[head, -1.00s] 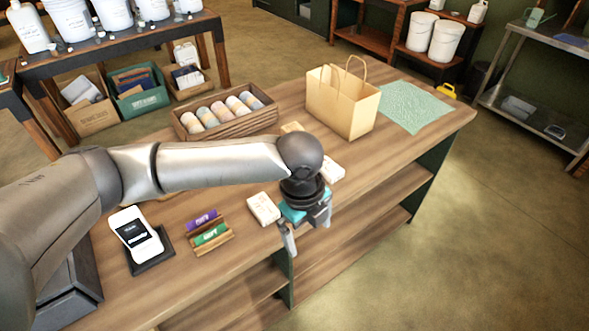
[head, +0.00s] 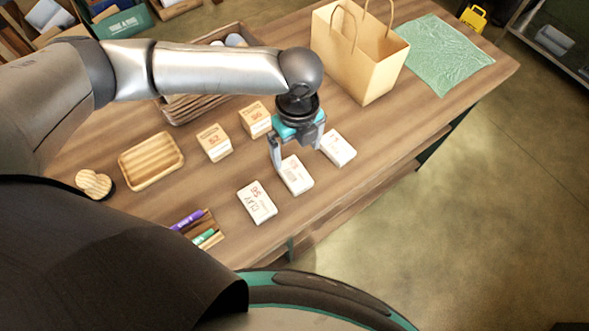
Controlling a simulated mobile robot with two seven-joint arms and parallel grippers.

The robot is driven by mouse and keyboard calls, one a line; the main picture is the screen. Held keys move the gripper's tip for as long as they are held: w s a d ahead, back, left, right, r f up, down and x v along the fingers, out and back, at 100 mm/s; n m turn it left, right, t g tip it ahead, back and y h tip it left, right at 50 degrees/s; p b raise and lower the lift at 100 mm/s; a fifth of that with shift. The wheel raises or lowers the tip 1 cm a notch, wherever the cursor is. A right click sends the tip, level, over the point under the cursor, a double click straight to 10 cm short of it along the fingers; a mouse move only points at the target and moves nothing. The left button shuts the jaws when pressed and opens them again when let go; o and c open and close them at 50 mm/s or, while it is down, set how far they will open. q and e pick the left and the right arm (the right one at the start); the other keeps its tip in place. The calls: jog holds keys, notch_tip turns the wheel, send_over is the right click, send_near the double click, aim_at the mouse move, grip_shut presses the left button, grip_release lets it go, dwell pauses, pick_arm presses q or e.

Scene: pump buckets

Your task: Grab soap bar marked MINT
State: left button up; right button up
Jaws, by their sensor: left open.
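Three white wrapped bars lie in a slanting row on the wooden counter. The near bar (head: 257,203) seems to read CLAY. The middle bar (head: 296,176) and the far bar (head: 338,148) have print too small to read, so I cannot tell which is marked MINT. My left gripper (head: 297,157) points down, open and empty, with its fingers just over or around the middle bar; I cannot tell whether they touch it. My right gripper is not in view.
Two tan boxes (head: 214,143) (head: 256,119) stand behind the bars. A wooden dish (head: 151,161), a paper bag (head: 358,58) and a green cloth (head: 443,55) are on the counter (head: 400,130). A small rack with purple and green sticks (head: 203,229) is near the front edge.

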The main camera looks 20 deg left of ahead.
pick_arm(q)
send_over(293, 172)
jog(key=f, duration=0.2)
jog(key=d+f, duration=0.1)
jog(key=f, duration=0.1)
jog(key=shift+s+f, duration=0.1)
jog(key=shift+f, duration=0.25)
jog(key=shift+a+f, duration=0.25)
jog(key=shift+f, duration=1.05)
jog(key=shift+a+f, duration=0.2)
jog(key=shift+f, duration=1.1)
jog(key=c, duration=1.5)
